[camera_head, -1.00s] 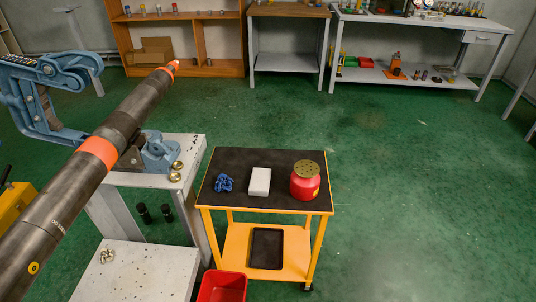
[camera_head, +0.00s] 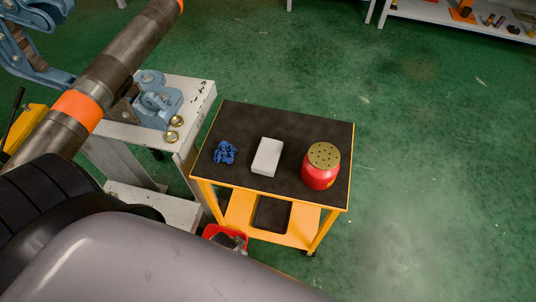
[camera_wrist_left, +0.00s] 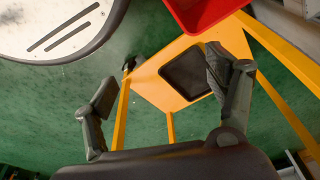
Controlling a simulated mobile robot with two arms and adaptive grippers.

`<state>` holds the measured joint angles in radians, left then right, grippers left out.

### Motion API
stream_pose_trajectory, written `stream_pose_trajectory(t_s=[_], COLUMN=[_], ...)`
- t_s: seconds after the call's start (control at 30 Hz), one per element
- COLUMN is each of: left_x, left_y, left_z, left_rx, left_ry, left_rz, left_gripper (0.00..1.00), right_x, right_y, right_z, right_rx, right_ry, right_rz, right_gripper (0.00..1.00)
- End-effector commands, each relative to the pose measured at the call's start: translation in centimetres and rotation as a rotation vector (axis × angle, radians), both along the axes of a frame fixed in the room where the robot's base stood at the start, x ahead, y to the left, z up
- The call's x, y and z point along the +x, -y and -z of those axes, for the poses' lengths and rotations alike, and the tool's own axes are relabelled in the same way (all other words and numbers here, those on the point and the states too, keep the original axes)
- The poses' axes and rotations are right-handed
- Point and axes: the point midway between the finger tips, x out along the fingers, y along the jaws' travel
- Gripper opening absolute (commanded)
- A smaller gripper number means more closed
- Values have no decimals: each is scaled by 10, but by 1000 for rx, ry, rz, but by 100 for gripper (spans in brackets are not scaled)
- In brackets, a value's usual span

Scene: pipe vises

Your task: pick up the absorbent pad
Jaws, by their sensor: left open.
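The absorbent pad looks to be the plain white block (camera_head: 268,157) lying flat in the middle of the black top of the yellow cart (camera_head: 235,122). A blue crumpled item (camera_head: 225,152) lies to its left, and a red can with a perforated brass lid (camera_head: 321,166) stands to its right. My left gripper (camera_wrist_left: 160,82) is open and empty in the left wrist view, its fingers spread in front of the cart's lower shelf. The pad is not in that view. In the head view my large grey arm link fills the lower left. My right gripper is not seen.
A long pipe (camera_head: 122,62) with orange bands and a blue vise (camera_head: 160,102) are left of the cart. Green floor to the right is clear.

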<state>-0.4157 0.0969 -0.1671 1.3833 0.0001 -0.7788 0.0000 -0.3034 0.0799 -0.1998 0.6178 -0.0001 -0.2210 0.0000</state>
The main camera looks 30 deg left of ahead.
Motion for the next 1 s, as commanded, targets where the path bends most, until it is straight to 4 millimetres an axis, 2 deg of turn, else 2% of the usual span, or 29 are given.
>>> stream_pose_trajectory(t_s=[0.03, 0.2, 0.4, 0.57, 0.67, 0.73, 0.83, 1.0], left_x=[12, 39, 54, 61, 68, 79, 93, 119], left_y=[2, 5, 7, 11, 17, 29, 44, 64], left_z=[-21, -90, -169, -224, -260, -289, -305, -320], left_rx=[-1, -6, -11, -26, -50, -88, -134, -187], left_ry=[16, 47, 80, 102, 123, 139, 134, 109], left_rz=[-2, -8, -14, -17, -14, -1, 13, 38], left_gripper=[83, 83, 83, 83, 83, 83, 83, 83], right_x=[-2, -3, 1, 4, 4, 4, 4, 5], right_y=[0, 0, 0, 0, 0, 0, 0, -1], right_z=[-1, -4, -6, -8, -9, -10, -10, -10], right_rx=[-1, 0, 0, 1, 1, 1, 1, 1], right_ry=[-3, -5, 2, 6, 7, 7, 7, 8], right_rz=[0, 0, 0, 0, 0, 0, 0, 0], right_gripper=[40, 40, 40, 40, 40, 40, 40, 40])
